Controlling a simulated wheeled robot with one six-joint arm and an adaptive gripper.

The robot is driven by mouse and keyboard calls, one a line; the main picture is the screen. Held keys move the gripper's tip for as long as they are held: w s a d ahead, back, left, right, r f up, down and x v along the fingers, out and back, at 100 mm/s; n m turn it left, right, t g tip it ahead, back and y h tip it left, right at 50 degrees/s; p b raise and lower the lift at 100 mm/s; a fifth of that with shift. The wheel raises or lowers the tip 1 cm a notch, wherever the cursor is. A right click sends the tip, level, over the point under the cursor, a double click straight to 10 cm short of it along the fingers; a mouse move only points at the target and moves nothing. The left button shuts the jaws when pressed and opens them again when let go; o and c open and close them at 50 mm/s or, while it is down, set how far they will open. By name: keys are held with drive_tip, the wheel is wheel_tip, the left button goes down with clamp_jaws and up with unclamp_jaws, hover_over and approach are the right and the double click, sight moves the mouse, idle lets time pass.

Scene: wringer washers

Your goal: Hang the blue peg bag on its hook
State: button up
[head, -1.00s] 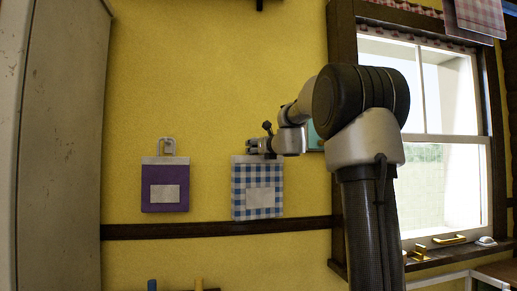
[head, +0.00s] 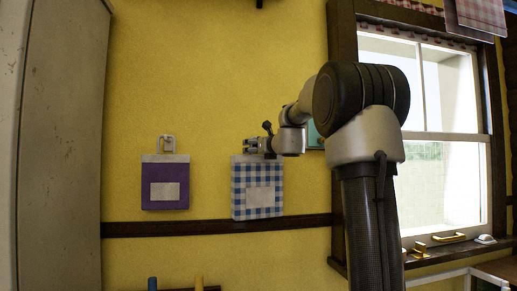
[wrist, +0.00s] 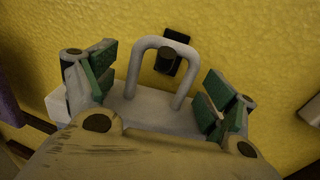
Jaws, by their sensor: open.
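The blue-and-white checked peg bag (head: 257,190) hangs upright against the yellow wall in the head view, with a pale label on its front. In the wrist view its pale top bar (wrist: 150,113) carries a grey loop. The round knob of a dark wall hook (wrist: 167,60) shows inside the top of the loop, and the loop appears to be around it. My gripper (wrist: 160,88) is open, with one green-padded finger on each side of the loop, apart from it. In the head view my gripper (head: 250,146) is just above the bag.
A purple bag (head: 165,193) hangs on a hook to the left. A dark rail (head: 190,228) runs along the wall below both bags. A tall pale cabinet (head: 60,140) stands at the left. A window (head: 430,150) is at the right.

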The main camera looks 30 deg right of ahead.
drive_tip(key=s, duration=1.2)
drive_tip(key=s+a+f+n+g+y, duration=0.1)
drive_tip(key=s+a+f+n+g, duration=0.1)
drive_tip(key=s+f+n, duration=0.35)
drive_tip(key=s+a+f+n+g+y, duration=0.1)
drive_tip(key=s+a+f+n+g, duration=0.15)
drive_tip(key=f+n, duration=0.5)
drive_tip(key=s+a+f+n+g+y, duration=0.2)
drive_tip(key=s+a+f+n+g, duration=0.1)
drive_tip(key=f+n, duration=0.35)
drive_tip(key=s+a+f+n+g+h, duration=0.1)
drive_tip(key=s+a+f+n+g, duration=0.1)
drive_tip(key=s+f+n, duration=0.4)
drive_tip(key=s+a+f+n+g+h, duration=0.1)
drive_tip(key=s+f+n+g, duration=0.3)
drive_tip(key=s+n, duration=0.7)
drive_tip(key=s+f, duration=0.2)
drive_tip(key=s, duration=0.2)
drive_tip(key=shift+a+h, duration=0.35)
drive_tip(key=shift+h, duration=0.05)
drive_tip(key=shift+s, duration=0.1)
